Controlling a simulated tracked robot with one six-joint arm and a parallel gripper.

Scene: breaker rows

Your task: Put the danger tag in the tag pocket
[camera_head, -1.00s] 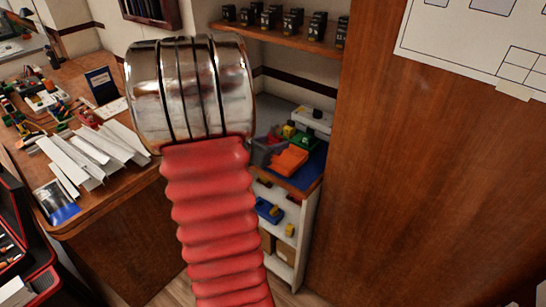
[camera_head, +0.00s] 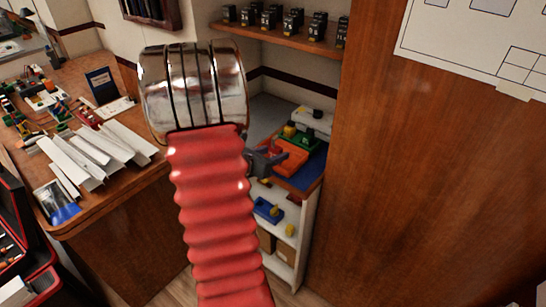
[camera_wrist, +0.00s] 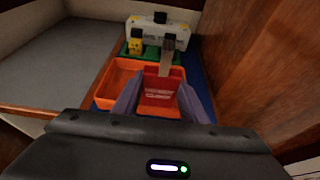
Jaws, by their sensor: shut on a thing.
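In the wrist view the danger tag (camera_wrist: 159,88) is a red piece with pale lettering. It sits between the two grey fingers of my gripper (camera_wrist: 161,94), which is shut on it. A grey-tan strip (camera_wrist: 168,52) rises behind the tag; I cannot tell whether it belongs to it. The tag is over or in front of an orange open bin (camera_wrist: 116,74); the exact height is unclear. In the head view my gripper (camera_head: 266,160) is at the left edge of the orange bin (camera_head: 293,156), partly hidden by my arm. I cannot make out for certain which part is the tag pocket.
A green tray (camera_wrist: 151,53) with a yellow item (camera_wrist: 136,42) lies behind the bin, before a white lettered box (camera_wrist: 183,35). The bin stands on a blue mat (camera_head: 309,172). A wooden panel (camera_head: 430,160) closes the right side. Bare grey surface lies left.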

